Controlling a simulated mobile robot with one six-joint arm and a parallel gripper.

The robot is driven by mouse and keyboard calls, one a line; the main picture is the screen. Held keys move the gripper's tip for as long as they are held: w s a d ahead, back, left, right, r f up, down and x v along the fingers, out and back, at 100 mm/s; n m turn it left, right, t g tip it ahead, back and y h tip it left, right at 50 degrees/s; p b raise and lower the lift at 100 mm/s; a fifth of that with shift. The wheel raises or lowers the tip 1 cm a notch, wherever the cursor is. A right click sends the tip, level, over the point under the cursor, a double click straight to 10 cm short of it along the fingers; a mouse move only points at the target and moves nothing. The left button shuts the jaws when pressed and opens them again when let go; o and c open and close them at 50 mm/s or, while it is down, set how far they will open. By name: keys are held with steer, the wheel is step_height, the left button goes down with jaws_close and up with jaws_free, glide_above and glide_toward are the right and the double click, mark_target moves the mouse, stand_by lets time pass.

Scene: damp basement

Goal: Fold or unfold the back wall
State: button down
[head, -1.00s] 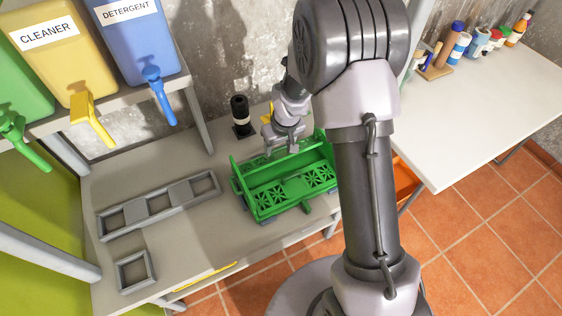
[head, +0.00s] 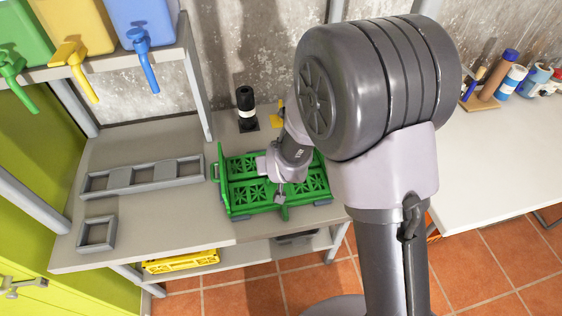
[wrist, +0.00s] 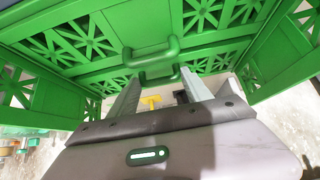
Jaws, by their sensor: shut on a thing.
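A green folding crate (head: 238,207) with openwork panels stands on the grey workbench. Its left wall (head: 219,170) is upright. The panels between the walls look low and nearly flat; my arm hides their right and rear part, so the back wall's exact angle is unclear.
A grey three-bay frame (head: 140,187) and a small square frame (head: 82,234) lie left on the workbench (head: 160,228). A black bottle (head: 245,97) stands behind the crate. Dispensers with taps hang above left. A yellow crate (head: 180,262) sits below. A white table (head: 480,170) is right.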

steer(key=shift+s+f, duration=0.4)
steer(key=shift+f, duration=0.15)
steer(key=c, duration=0.5)
jaws_free()
steer(key=shift+a, duration=0.15)
steer(key=shift+w+r, duration=0.1)
steer(key=shift+w, duration=0.15)
steer(key=shift+r, duration=0.15)
steer(key=p+v, duration=0.7)
steer(key=v, duration=1)
steer(key=shift+r+p, duration=0.15)
steer(key=shift+p, duration=0.25)
